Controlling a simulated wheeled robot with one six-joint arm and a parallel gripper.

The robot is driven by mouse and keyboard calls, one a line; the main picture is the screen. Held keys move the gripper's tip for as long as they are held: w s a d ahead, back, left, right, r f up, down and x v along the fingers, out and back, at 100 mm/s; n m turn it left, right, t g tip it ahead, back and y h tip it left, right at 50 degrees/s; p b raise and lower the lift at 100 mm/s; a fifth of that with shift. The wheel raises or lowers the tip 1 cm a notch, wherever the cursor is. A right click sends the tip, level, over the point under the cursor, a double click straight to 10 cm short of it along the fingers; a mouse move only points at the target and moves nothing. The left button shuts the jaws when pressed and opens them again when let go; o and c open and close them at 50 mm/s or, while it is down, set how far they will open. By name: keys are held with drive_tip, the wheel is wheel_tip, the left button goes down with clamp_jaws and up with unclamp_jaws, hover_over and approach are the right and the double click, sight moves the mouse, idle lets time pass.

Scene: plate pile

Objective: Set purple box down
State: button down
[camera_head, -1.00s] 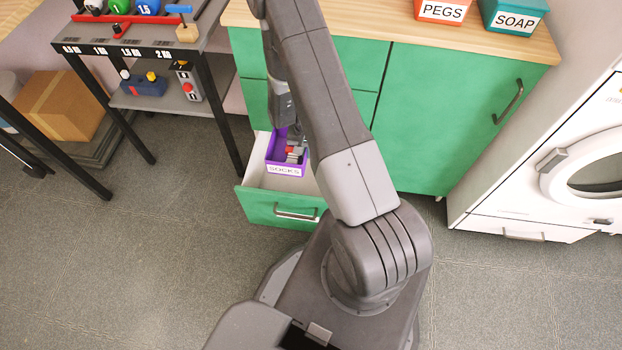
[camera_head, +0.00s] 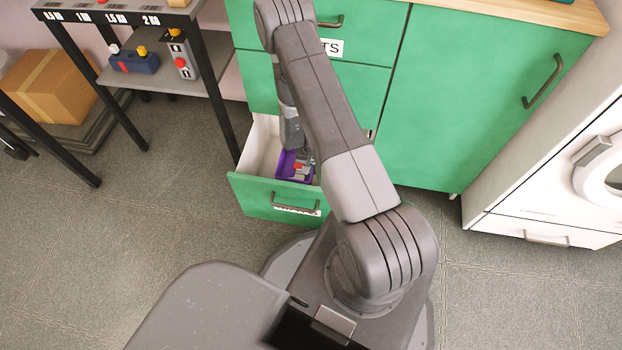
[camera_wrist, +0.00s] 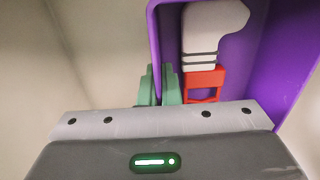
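The purple box (camera_head: 285,164) is inside the open lower drawer (camera_head: 272,198) of the green cabinet. In the wrist view the purple box (camera_wrist: 228,55) fills the upper right and holds a grey-and-white sock-shaped item (camera_wrist: 210,30) and a red item (camera_wrist: 204,80). My gripper (camera_head: 300,168) reaches down into the drawer; in the wrist view its green fingertips (camera_wrist: 158,84) are close together on both sides of the box's left wall. The drawer front hides the box's lower part, so I cannot tell whether it touches the drawer floor.
A black-framed shelf unit (camera_head: 180,78) with small devices stands left of the drawer. A cardboard box (camera_head: 50,85) is further left. A white washing machine (camera_head: 560,195) stands at the right. Bare drawer space (camera_head: 258,150) shows left of the purple box.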

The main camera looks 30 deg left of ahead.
wheel_tip(320, 180, down, 7)
drive_tip(key=shift+f+b, duration=0.15)
drive_tip(key=shift+b, duration=0.6)
drive_tip(key=shift+f, duration=0.2)
drive_tip(key=c, duration=1.6)
unclamp_jaws()
drive_tip(key=shift+c, duration=0.2)
drive_tip(key=shift+r, duration=0.2)
wheel_tip(320, 180, up, 12)
drive_tip(key=p, duration=0.3)
